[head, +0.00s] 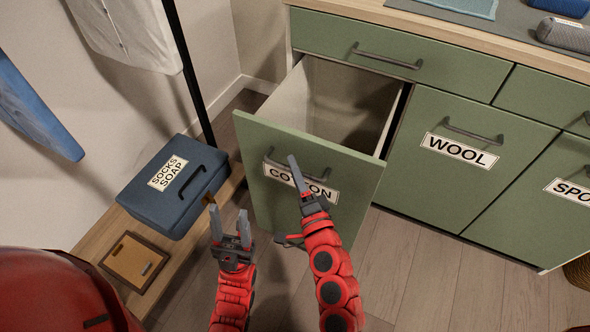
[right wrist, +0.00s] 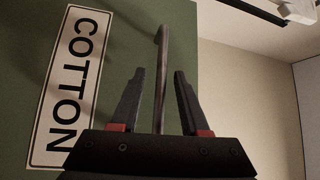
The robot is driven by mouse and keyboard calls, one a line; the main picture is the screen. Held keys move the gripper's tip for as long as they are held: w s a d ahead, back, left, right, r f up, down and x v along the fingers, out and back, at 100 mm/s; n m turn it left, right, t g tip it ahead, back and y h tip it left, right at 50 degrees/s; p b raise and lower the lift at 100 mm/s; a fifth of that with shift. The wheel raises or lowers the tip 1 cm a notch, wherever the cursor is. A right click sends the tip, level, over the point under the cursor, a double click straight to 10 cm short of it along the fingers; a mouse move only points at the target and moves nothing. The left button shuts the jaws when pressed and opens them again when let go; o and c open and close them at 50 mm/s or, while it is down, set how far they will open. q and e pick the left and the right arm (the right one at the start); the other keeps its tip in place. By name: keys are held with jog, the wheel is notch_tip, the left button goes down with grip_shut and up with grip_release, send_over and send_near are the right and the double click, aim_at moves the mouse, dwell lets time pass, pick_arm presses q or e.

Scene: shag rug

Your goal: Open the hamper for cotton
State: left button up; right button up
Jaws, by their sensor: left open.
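The cotton hamper (head: 375,182) is a green front with a white COTTON label (head: 325,191), which also shows in the right wrist view (right wrist: 69,90). It stands pulled out from the cabinet, its pale, empty-looking inside (head: 345,98) visible from above. Its dark bar handle (head: 271,158) is partly hidden by my right gripper (head: 292,160). In the right wrist view, the handle runs between the two spread fingers of that gripper (right wrist: 160,73), with gaps on both sides. My left gripper (head: 230,213) is open and empty, left of the hamper front.
A blue SOCKS SOAP box (head: 205,190) sits on a low wooden bench (head: 105,250) at left, near my left gripper. Closed WOOL front (head: 425,185) and a closed drawer (head: 440,66) adjoin the hamper. Wood floor (head: 430,270) is clear at lower right.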

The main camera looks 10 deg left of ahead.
jog(key=shift+s, duration=0.1)
jog(key=v, duration=1.7)
jog(key=shift+s, duration=0.15)
